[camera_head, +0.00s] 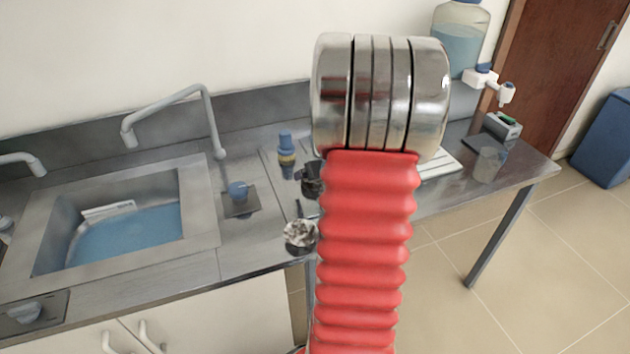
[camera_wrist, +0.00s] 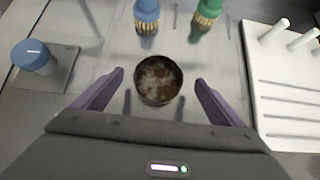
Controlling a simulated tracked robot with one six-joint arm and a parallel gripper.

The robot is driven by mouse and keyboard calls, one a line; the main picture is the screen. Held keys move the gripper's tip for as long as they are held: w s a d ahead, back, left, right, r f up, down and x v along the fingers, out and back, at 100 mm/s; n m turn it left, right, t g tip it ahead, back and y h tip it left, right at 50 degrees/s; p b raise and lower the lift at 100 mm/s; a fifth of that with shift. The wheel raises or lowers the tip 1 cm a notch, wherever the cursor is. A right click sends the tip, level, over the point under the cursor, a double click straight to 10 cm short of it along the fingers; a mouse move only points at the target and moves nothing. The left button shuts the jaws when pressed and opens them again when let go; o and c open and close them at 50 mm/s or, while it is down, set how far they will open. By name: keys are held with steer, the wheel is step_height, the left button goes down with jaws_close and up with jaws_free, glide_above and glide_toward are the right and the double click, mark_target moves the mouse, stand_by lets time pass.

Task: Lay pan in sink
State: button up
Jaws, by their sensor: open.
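A small round pan (camera_wrist: 142,92) with a dark rim and a mottled brown inside stands on the steel counter in the wrist view. My gripper (camera_wrist: 159,79) is open, with its two purple fingers apart on the left and right of the pan. I see no finger touching it. In the head view the dark pan (camera_head: 311,180) shows just left of my red arm, which hides part of it. The sink (camera_head: 200,205) is at the left in the head view, with bluish water in its basin and a pale object at its back left.
A blue-topped knob (camera_head: 238,192) and a grey faucet (camera_head: 212,125) are between pan and sink. A white pegged rack (camera_wrist: 285,95) lies at the right.

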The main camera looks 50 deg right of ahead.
steer(key=shift+x, duration=2.4)
steer(key=shift+s+a+f, duration=0.1)
steer(key=shift+a+f, duration=0.05)
steer(key=c, duration=1.3)
steer(key=shift+r, duration=5.05)
